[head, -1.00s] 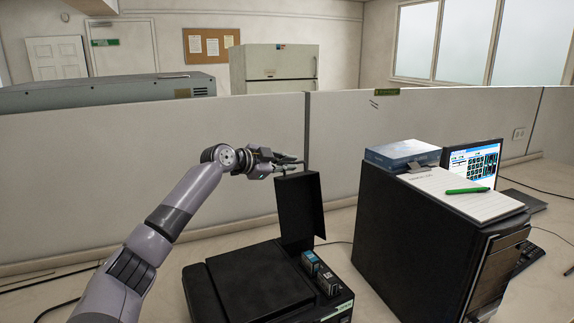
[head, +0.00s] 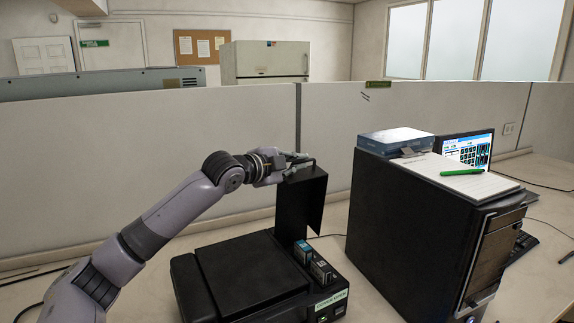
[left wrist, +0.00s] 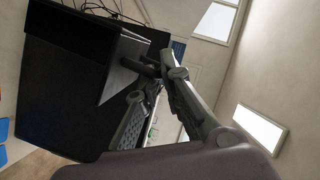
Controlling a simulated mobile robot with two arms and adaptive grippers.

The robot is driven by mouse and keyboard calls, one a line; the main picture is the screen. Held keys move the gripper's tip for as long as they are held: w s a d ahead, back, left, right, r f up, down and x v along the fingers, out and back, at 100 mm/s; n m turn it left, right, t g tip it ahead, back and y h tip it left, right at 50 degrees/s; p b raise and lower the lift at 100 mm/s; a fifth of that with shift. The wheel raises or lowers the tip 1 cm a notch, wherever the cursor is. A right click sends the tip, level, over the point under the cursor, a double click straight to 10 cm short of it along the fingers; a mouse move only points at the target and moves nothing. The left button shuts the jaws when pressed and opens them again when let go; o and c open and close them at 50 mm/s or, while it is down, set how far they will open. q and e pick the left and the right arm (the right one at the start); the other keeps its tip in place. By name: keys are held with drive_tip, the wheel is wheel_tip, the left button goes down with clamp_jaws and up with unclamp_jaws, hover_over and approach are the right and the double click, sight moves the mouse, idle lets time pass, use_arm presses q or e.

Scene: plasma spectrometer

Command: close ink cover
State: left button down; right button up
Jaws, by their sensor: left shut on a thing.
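The black printer (head: 245,280) sits on the desk at the lower middle of the head view. Its black ink cover (head: 293,212) stands upright at the back of the ink bay. Two ink cartridges (head: 313,262) show in the bay in front of the cover. My left gripper (head: 300,166) is at the cover's top edge, shut on it. In the left wrist view the two fingers (left wrist: 151,80) reach toward a dark panel edge; the exact contact is hard to see. My right gripper is not in view.
A black computer tower (head: 415,225) stands just right of the printer, with a box (head: 396,140), papers and a green pen (head: 462,172) on top. A monitor (head: 468,150) is behind it. A partition wall (head: 130,150) runs behind the desk.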

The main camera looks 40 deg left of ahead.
use_arm(q)
drive_tip(key=shift+s+d+f+m+t+y+b, duration=0.15)
drive_tip(key=shift+s+d+f+m+b, duration=0.25)
drive_tip(key=shift+d, duration=0.4)
drive_tip(key=shift+s+d+f+m+t+y+b, duration=0.1)
drive_tip(key=shift+s+d+f+m+b, duration=0.25)
drive_tip(key=shift+d, duration=0.45)
drive_tip(key=shift+s+d+f+m+t+y+b, duration=0.15)
drive_tip(key=shift+s+d+f+m+b, duration=0.2)
drive_tip(key=shift+d, duration=0.45)
drive_tip(key=shift+w, duration=0.1)
drive_tip(key=c, duration=1.8)
unclamp_jaws()
drive_tip(key=shift+a, duration=0.1)
drive_tip(key=shift+o, duration=0.2)
approach(306, 178)
drive_tip(key=shift+d+r, duration=0.65)
drive_tip(key=shift+d, duration=0.45)
drive_tip(key=shift+s+r, duration=0.15)
drive_tip(key=shift+s, duration=1.15)
drive_tip(key=shift+s+r, duration=0.2)
drive_tip(key=shift+s, duration=1.15)
